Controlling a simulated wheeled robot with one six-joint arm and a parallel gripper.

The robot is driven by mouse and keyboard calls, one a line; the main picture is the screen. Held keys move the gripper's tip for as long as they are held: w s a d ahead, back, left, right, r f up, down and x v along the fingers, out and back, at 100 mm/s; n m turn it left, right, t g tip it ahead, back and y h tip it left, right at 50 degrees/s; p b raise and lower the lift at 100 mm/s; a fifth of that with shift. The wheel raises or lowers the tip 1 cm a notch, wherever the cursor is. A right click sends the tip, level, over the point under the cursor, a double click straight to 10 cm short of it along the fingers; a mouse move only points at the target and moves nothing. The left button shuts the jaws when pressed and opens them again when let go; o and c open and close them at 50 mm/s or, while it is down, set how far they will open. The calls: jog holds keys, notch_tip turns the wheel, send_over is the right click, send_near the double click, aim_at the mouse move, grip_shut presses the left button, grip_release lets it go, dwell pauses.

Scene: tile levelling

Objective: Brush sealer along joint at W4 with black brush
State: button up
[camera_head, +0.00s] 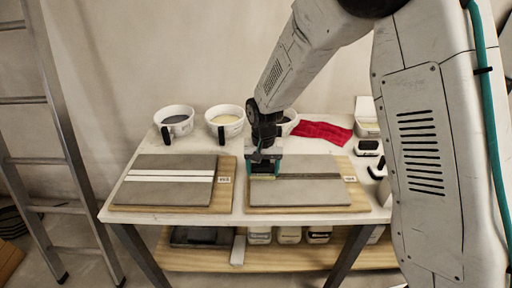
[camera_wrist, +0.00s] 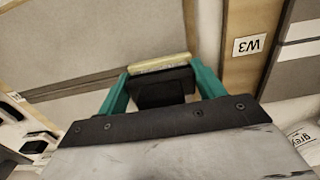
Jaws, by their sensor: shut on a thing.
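My gripper (camera_head: 264,170) is shut on a black brush, whose dark body (camera_wrist: 163,88) sits between the teal fingers in the wrist view. A pale cream bristle edge (camera_wrist: 160,63) shows along its far side. In the head view the brush is over the left end of the right board, whose label (camera_head: 350,179) is too small to read surely. Two grey tiles (camera_head: 300,193) lie on that board, with a darker joint (camera_head: 315,176) running left to right between them. The bristles are at or just above the joint; contact cannot be told.
The left board holds tiles (camera_head: 165,193) with a white-edged joint and carries the W3 label (camera_wrist: 249,45). Bowls (camera_head: 174,121) (camera_head: 225,121), a red cloth (camera_head: 322,131) and small items (camera_head: 368,148) stand behind and right. A ladder (camera_head: 60,120) is at left.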

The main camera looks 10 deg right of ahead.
jog(key=shift+w+a+r, duration=0.1)
jog(key=shift+w+a, duration=0.05)
jog(key=shift+a, duration=0.45)
notch_tip(320, 180, up, 3)
jog(key=shift+d+f, duration=0.1)
jog(key=shift+r, duration=2.7)
